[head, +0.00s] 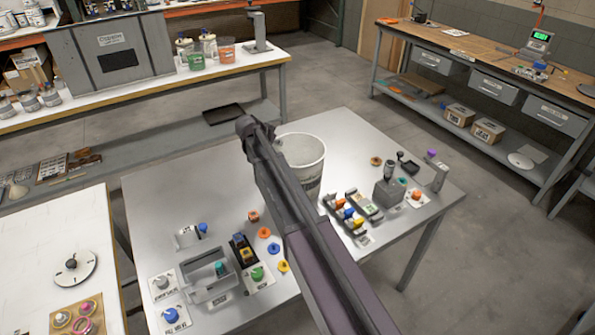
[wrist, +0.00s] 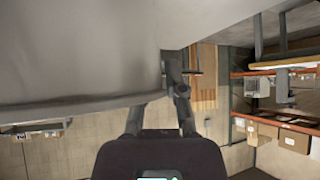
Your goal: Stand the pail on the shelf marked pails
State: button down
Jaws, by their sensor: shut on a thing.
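The pail (head: 303,155) is a pale, open-topped bucket with dark print low on its side. In the head view it shows above the middle table, partly hidden behind my arm; I cannot tell whether its base touches the table. In the wrist view the pail's pale wall (wrist: 75,50) fills the upper left. My gripper (wrist: 162,98) is shut on the pail at its edge, with one finger partly hidden by it. In the head view my arm hides the fingers. I can read no shelf mark saying pails in either view.
The middle table (head: 165,200) holds a grey bin (head: 210,283), coloured knobs and small holders. A white bench (head: 130,92) with a lower shelf stands at the back left. A wooden workbench (head: 470,60) stands at the right. Orange-beamed racking (wrist: 270,118) with boxes shows in the wrist view.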

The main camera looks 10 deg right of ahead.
jog(key=shift+r, duration=0.1)
notch_tip(320, 180, up, 10)
jog(key=p, duration=1)
dwell(0.9)
jog(key=s+d, duration=0.2)
jog(key=s, duration=1.2)
jog(key=s+d, duration=0.2)
jog(key=s, duration=1.1)
jog(key=shift+s+m, duration=0.3)
jog(key=shift+s, duration=0.05)
jog(key=shift+d, duration=0.1)
